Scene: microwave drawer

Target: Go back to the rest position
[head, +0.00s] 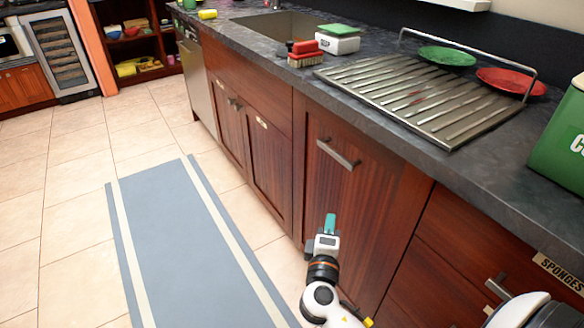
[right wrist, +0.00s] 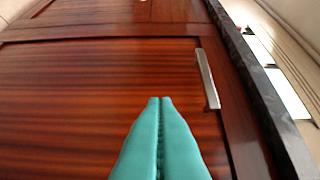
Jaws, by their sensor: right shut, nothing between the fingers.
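My right gripper (head: 330,222) is in front of the wooden cabinet door (head: 362,207) under the counter, below its metal handle (head: 338,152). Its teal fingers (right wrist: 160,135) are pressed together in the right wrist view, with nothing between them. The same handle (right wrist: 207,78) shows there, to the right of the fingertips and apart from them. The door is shut. My left gripper is not in view.
The dark counter (head: 480,170) holds a dish rack (head: 420,95) with a green plate (head: 446,56) and a red plate (head: 511,82). A green container (head: 562,135) stands at the right. A blue-grey mat (head: 190,245) lies on the open tiled floor.

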